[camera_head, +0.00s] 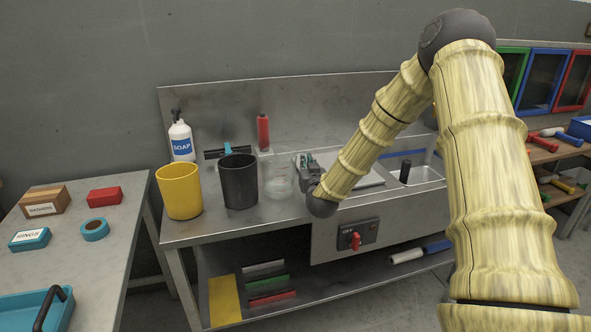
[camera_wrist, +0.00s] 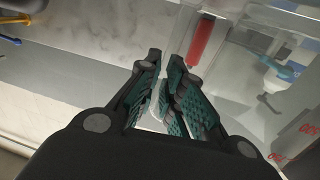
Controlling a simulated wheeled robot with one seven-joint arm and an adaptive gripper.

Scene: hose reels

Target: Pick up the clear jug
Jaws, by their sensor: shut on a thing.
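The clear jug (camera_head: 277,180) stands upright on the metal sink bench, right of the black cup. My gripper (camera_head: 303,170) is at the jug's right side. In the wrist view the jug's see-through wall (camera_wrist: 225,85) shows beyond and to the right of the fingers. The two green-padded fingers (camera_wrist: 165,72) are close together, with a pale, clear piece of the jug between them. I cannot tell whether this is its handle or its wall. No clear gap shows under the jug.
A black cup (camera_head: 238,181) and a yellow cup (camera_head: 180,190) stand close on the left. A soap bottle (camera_head: 181,140), a squeegee and a red bottle (camera_head: 263,132) are behind. The sink basin (camera_head: 415,167) is to the right.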

